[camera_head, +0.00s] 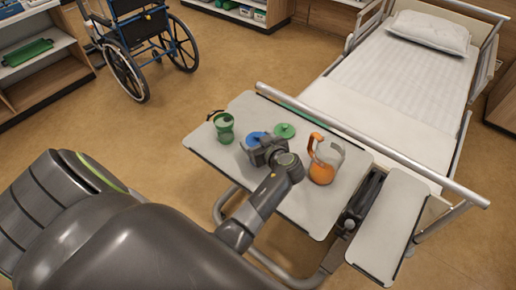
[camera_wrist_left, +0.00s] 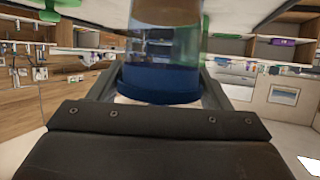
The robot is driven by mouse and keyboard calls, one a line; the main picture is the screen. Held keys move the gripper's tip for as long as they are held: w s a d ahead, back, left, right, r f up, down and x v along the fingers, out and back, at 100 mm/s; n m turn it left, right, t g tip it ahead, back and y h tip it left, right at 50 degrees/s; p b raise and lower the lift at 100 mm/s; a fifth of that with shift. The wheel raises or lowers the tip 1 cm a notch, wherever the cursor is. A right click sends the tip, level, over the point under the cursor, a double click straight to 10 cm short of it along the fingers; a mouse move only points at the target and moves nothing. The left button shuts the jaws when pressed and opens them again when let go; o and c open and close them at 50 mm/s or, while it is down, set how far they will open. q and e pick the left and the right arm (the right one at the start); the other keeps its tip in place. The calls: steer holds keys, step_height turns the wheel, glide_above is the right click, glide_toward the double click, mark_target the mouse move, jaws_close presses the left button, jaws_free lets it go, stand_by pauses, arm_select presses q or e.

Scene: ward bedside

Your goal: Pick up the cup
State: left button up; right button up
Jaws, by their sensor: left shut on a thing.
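A cup with a blue band (camera_wrist_left: 162,82) and a clear part sits between the fingers of my left gripper (camera_wrist_left: 163,95) in the left wrist view. In the head view my left gripper (camera_head: 262,150) is over the middle of the overbed table (camera_head: 308,207), shut on this cup. Only the cup's blue part (camera_head: 255,138) shows there, beyond the gripper. The gripper hides the cup's base, so I cannot tell whether it touches the table. My right gripper is not in view.
A green cup (camera_head: 224,128) stands at the table's left. A green disc (camera_head: 285,130) lies behind my gripper. An orange jug (camera_head: 322,163) stands close on the right. A wheelchair (camera_head: 140,40) is far left.

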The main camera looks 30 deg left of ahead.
arm_select(q)
steer(key=c, duration=0.4)
steer(key=shift+f, duration=0.1)
steer(key=shift+r, duration=0.35)
steer(key=c, duration=0.5)
step_height(320, 180, up, 8)
steer(key=shift+f+b, duration=0.1)
steer(key=shift+b, duration=0.7)
jaws_close()
steer(key=shift+r, duration=0.8)
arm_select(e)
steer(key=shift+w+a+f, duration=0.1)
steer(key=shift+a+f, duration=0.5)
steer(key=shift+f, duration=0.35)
arm_select(q)
steer(key=o, duration=1.6)
jaws_free()
steer(key=shift+c, duration=0.2)
